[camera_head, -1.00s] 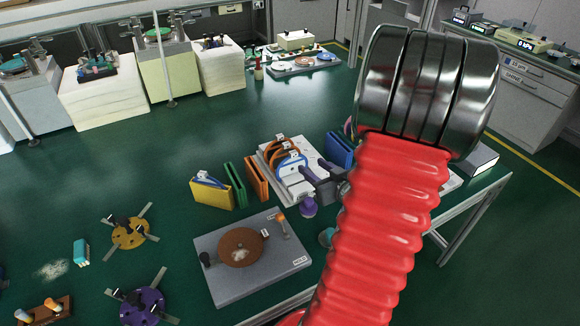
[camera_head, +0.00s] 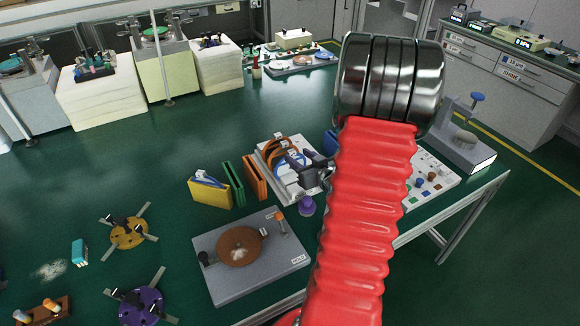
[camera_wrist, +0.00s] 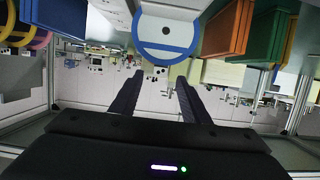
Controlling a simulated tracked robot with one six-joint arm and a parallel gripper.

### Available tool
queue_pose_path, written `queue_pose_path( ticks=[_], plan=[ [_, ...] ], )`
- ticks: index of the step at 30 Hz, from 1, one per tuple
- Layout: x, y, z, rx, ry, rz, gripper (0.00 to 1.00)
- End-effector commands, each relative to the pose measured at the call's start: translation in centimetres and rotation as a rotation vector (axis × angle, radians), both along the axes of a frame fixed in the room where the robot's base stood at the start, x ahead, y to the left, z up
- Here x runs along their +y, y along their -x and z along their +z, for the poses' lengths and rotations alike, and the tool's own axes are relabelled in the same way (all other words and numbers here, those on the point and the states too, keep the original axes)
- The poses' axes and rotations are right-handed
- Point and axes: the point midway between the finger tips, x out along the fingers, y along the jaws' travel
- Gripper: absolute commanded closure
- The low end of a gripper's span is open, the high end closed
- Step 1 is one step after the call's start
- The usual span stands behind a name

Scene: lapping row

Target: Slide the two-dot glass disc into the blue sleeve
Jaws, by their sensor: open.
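A blue-rimmed round disc (camera_wrist: 165,30) stands on edge at the top middle of the wrist view. It also shows on the white rack in the head view, beside other ringed discs (camera_head: 279,146) with small white tags. Its dots are too small to count surely. My gripper (camera_wrist: 158,98) is open and empty, its two dark fingers pointing toward the blue-rimmed disc, one on each side. In the head view my gripper (camera_head: 303,167) is at the rack's right side. The blue sleeve (camera_head: 329,143) stands behind the rack, mostly hidden by my red arm.
Yellow (camera_head: 209,192), green (camera_head: 234,183) and orange (camera_head: 256,178) sleeves stand left of the rack (camera_head: 266,165). A purple knobbed piece (camera_head: 306,206) and a grey plate with a brown disc (camera_head: 240,247) are in front. A gauge stand (camera_head: 463,143) is at right.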

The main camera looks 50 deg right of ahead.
Motion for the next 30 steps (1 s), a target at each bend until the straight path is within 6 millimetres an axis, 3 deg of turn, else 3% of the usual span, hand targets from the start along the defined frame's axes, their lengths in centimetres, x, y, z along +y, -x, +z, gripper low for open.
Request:
queue_pose_path(
  ticks=[14,25,30],
  plan=[
    [-0.3,-0.8,-0.3,0.0,0.0,-0.001,0.58],
    [-1.3,-4.6,-1.8,0.0,0.0,0.001,0.58],
    [-1.6,-5.3,-2.0,0.001,0.0,-0.001,0.58]
  ],
)
